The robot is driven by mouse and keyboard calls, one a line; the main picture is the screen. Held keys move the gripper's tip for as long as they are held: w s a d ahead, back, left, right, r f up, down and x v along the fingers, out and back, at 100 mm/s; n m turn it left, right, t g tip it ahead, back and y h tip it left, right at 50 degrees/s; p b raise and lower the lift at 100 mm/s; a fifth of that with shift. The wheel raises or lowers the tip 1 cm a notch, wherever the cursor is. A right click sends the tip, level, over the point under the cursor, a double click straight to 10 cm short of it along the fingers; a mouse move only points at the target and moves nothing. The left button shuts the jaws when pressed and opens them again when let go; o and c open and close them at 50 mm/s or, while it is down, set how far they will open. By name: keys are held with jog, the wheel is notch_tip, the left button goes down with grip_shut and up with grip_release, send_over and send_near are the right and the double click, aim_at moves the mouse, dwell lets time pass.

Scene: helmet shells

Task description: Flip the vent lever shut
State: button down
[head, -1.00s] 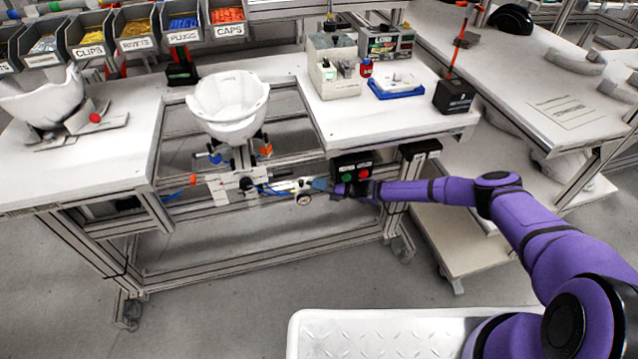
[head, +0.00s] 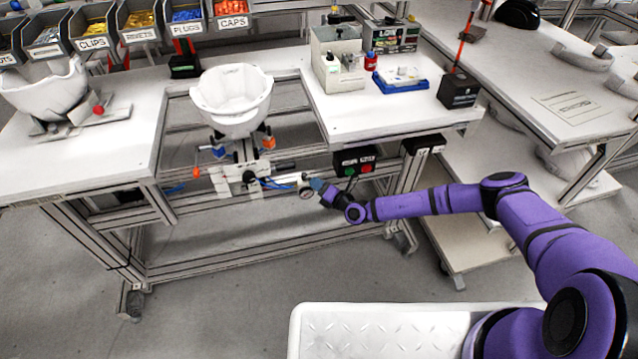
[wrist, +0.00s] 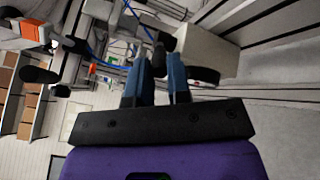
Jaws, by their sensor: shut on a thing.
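My gripper (head: 317,185), with blue fingers, is at the right end of the white valve assembly (head: 275,183) under the bench opening. In the wrist view the fingers (wrist: 158,72) stand a little apart with a small dark piece (wrist: 158,60) between their tips. I take this piece to be the vent lever; the fingers are shut on it. In the head view the lever is hidden by the fingers.
A white helmet shell (head: 232,105) sits upside down above the assembly. A black box with green and red buttons (head: 355,162) is close above my gripper. The bench frame rail (head: 250,240) runs below. Open floor lies in front.

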jog(key=shift+s+a+m+t+h, duration=0.15)
jog(key=shift+s+m+t+h, duration=0.05)
jog(key=shift+m+t+h, duration=0.25)
jog(key=shift+s+a+m+t+h, duration=0.15)
jog(key=shift+m+t+h, duration=0.2)
jog(key=shift+t+h, duration=0.1)
jog(key=c, duration=1.1)
grip_release()
jog(key=v, duration=1)
jog(key=shift+s, duration=0.5)
jog(key=shift+d, duration=0.15)
